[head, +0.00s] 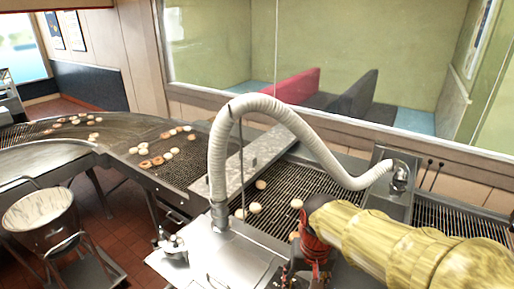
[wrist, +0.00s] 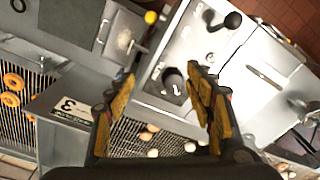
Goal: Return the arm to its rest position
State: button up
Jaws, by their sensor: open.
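My arm, with a yellow sleeve, reaches in from the lower right in the head view. My gripper (head: 312,262) hangs down over the metal machine beside the conveyor, partly hidden by the arm. In the wrist view, my gripper (wrist: 164,76) is open, with its two yellow-padded fingers apart and nothing between them.
A ribbed white hose (head: 285,115) arches over the machine near my arm. Pale doughnuts (head: 261,184) lie on the wire conveyor. A metal bowl-shaped vessel (head: 40,215) stands at left on a tiled floor. A glass window (head: 350,60) is behind.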

jog(key=s+d+f+t+b, duration=0.4)
jog(key=s+d+f+b, duration=0.2)
jog(key=s+b, duration=0.4)
jog(key=d+b, duration=0.1)
jog(key=b, duration=0.3)
jog(key=shift+s+n+t+b, duration=0.3)
jog(key=shift+s+t, duration=0.1)
